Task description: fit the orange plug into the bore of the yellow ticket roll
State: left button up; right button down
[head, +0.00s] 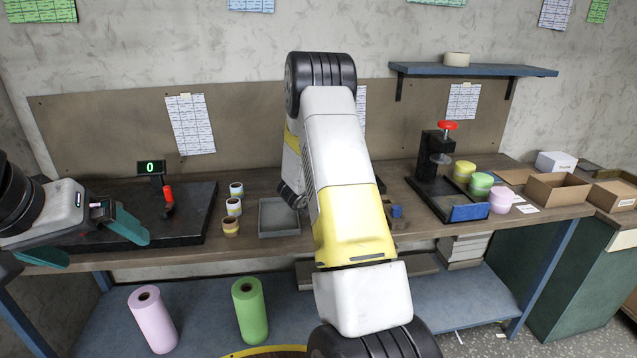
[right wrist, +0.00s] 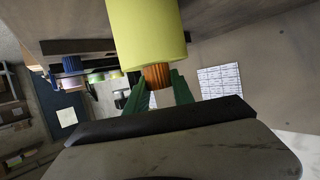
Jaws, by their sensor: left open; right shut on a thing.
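In the right wrist view, my right gripper (right wrist: 158,90) has green fingers shut on the orange plug (right wrist: 157,76), a short ribbed cylinder. The yellow ticket roll (right wrist: 148,35) is a large pale-yellow cylinder just beyond the plug. The plug's far end meets or overlaps the roll's near edge; I cannot tell whether any of it is inside the bore, which is hidden. In the head view, my right arm covers its own gripper, the plug and this roll. My left gripper (head: 105,248) is open and empty at the far left, by the bench's front edge.
On the bench (head: 275,247) stand small rolls (head: 234,207), a grey tray (head: 279,216), a black press (head: 440,175), yellow and green rolls (head: 480,184) and a cardboard box (head: 558,188). Pink (head: 153,318) and green (head: 250,310) rolls stand below on the blue shelf.

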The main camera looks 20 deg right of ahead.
jog(key=c, duration=1)
grip_release()
jog(key=v, duration=0.7)
jog(key=shift+s+a, duration=0.2)
jog(key=shift+a, duration=0.1)
jog(key=shift+r, duration=0.1)
jog(key=w+a+r+n+t+y, duration=0.2)
jog(key=w+a+r+t+y, duration=0.15)
jog(key=a+r+y, duration=0.4)
jog(key=s+a+r+n+y, duration=0.45)
jog(key=s+a+r, duration=0.25)
jog(key=a+r, duration=0.35)
jog(key=s+a+r+n+g+y, duration=0.1)
jog(key=s+a+n+y, duration=0.15)
jog(key=s, duration=0.45)
jog(key=s+a+r+n+g+y, duration=0.1)
jog(key=s+a, duration=0.2)
jog(key=s, duration=0.4)
jog(key=s+d+f+n+g+h, duration=0.1)
jog(key=s+d+n+g, duration=0.1)
jog(key=s, duration=1.2)
jog(key=shift+f+g, duration=0.35)
